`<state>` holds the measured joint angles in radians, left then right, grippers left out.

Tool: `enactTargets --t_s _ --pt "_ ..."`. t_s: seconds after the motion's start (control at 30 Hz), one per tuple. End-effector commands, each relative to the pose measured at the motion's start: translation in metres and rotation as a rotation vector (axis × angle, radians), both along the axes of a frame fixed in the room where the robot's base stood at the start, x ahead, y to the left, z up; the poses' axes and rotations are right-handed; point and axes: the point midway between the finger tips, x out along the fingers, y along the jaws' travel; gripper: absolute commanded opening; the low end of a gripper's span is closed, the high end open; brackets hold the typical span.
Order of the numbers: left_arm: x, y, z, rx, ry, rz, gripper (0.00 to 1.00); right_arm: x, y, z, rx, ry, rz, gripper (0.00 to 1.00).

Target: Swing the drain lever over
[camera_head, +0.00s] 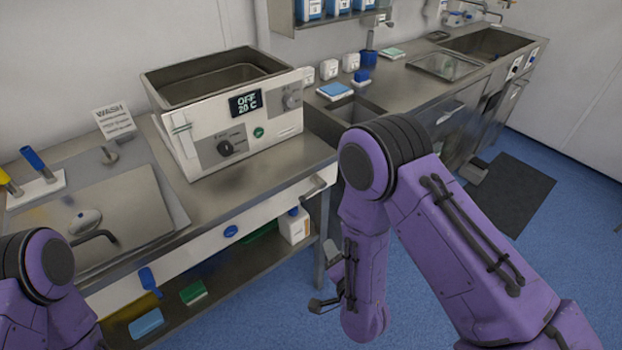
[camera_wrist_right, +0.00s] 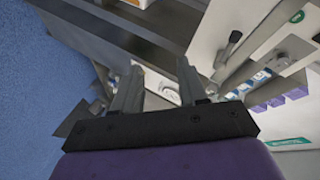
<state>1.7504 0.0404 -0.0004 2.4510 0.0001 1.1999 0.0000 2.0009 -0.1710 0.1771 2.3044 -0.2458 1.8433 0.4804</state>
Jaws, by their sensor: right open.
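A grey lever with a rounded grip (camera_head: 313,188), which looks like the drain lever, sticks out at the right end of the white front panel below the bath unit (camera_head: 245,135). In the right wrist view a dark lever (camera_wrist_right: 228,48) stands on a white panel, right of the fingers; it may be the same one. My right gripper (camera_head: 324,279) is low in front of the counter, below the lever and apart from it, partly hidden by my forearm. Its two fingers (camera_wrist_right: 160,66) are spread and empty in the wrist view. My left gripper is out of view; only its arm shows.
The steel counter (camera_head: 240,198) has a lower shelf with a white jug (camera_head: 294,226), a green box (camera_head: 193,292) and a blue item (camera_head: 146,323). Blue floor (camera_head: 270,300) in front is open; a dark mat (camera_head: 510,190) lies at right.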

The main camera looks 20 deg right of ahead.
Motion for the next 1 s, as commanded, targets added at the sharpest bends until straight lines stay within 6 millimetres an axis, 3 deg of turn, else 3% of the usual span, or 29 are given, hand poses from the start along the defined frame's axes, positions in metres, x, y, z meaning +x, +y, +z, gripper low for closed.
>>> enactTargets --t_s 0.03,0.1,0.2,0.63,0.8,1.0 --pt "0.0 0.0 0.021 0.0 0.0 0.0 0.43 0.016 0.014 0.044 0.089 -0.105 -0.006 0.42" --pt "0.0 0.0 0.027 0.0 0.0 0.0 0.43 0.028 0.027 0.072 0.194 -0.206 -0.012 0.42" --pt "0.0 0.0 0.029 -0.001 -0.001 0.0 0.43 0.039 0.034 0.086 0.266 -0.268 -0.016 0.42" --pt "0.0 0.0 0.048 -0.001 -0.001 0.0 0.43 0.124 0.032 0.074 0.268 -0.27 -0.016 0.42" --pt "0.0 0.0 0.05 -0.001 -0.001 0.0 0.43 0.138 0.031 0.071 0.266 -0.267 -0.015 0.42" --pt "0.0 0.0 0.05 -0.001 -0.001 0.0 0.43 0.139 0.031 0.07 0.265 -0.267 -0.015 0.42"
